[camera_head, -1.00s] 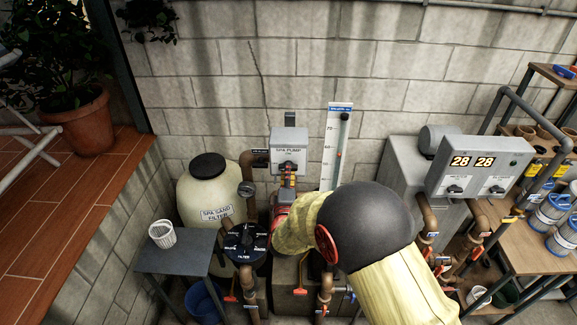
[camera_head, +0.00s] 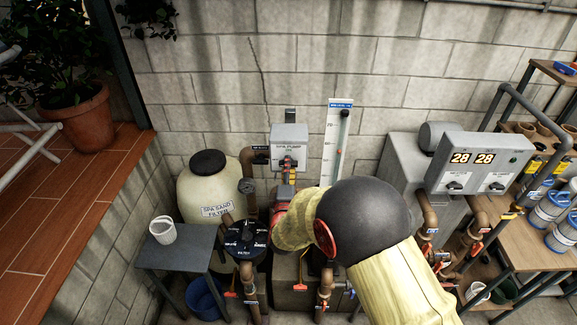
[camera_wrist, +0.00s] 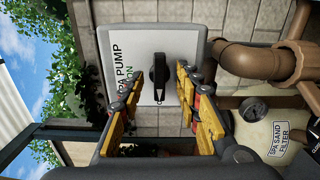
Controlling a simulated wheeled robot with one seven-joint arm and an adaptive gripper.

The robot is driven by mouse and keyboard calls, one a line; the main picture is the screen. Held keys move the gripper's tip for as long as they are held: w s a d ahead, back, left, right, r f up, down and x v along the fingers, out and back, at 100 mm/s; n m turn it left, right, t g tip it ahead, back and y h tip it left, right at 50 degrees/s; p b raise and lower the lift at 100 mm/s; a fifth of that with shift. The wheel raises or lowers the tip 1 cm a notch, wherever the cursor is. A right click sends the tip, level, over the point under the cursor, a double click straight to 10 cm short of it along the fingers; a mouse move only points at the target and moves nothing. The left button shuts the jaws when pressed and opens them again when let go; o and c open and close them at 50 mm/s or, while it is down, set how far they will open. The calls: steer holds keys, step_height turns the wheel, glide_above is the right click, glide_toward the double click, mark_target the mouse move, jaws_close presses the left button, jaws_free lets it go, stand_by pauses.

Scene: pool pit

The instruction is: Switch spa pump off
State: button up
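The spa pump switch box (camera_head: 290,135) is a grey box on the block wall, with a label reading "SPA PUMP" and "ON". In the wrist view the box face (camera_wrist: 145,45) appears turned sideways, and its black rotary knob (camera_wrist: 159,76) shows near the middle. My gripper (camera_wrist: 158,90) is open, with its yellow and red fingers on either side of the knob's lower end in the picture. I see no clear contact with the knob. In the head view my gripper (camera_head: 288,172) is small, just below the box face, and partly hides the knob.
The spa sand filter (camera_head: 205,190) and brown pipes stand left of the box. A level gauge (camera_head: 335,140) is on the wall to its right. A grey heater box (camera_head: 478,162) with "28 28" displays stands further right. A small table (camera_head: 178,252) holds a white basket (camera_head: 163,231).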

steer(key=shift+s, duration=0.1)
steer(key=s, duration=0.6)
steer(key=shift+s, duration=0.4)
steer(key=shift+a, duration=0.1)
